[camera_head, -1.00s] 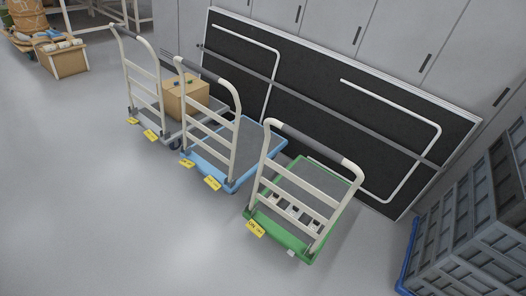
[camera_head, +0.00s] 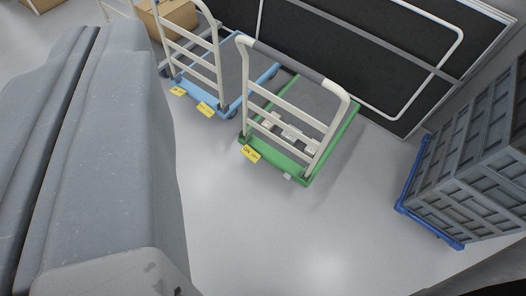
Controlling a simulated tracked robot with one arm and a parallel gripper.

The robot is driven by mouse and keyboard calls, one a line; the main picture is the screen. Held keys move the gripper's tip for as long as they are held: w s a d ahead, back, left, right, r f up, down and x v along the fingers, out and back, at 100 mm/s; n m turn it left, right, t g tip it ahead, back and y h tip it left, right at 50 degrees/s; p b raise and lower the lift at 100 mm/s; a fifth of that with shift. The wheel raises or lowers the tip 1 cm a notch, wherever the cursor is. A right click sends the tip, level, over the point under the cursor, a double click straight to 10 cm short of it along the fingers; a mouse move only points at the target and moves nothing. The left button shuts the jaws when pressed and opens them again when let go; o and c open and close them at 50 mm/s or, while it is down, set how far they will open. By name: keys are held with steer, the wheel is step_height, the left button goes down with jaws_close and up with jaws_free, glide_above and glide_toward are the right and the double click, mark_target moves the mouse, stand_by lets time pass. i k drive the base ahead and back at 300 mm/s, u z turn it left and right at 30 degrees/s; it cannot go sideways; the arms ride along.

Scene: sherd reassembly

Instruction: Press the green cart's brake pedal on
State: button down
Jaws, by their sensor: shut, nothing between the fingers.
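The green cart (camera_head: 272,159) stands in the upper middle of the view, with a cream push handle (camera_head: 345,110) that has a dark grip. Its deck is grey with a green rim. A yellow tag (camera_head: 250,154) reading ON and a second, unclear word sits at the left of its near edge. A small pale piece (camera_head: 289,177) sticks out at the right of that edge; I cannot tell whether it is the brake pedal or whether it is up or down. My gripper is not in view. A large grey part of my own arm fills the left side.
A blue cart (camera_head: 232,103) with yellow tags stands left of the green one, and a cardboard box (camera_head: 172,17) is behind it. Grey crates (camera_head: 480,185) on a blue base stand at the right. A black panel leans behind. The floor in front is clear.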

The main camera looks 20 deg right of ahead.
mark_target(254, 156)
steer(key=z, duration=0.1)
steer(key=i, duration=1)
steer(key=u, duration=0.1)
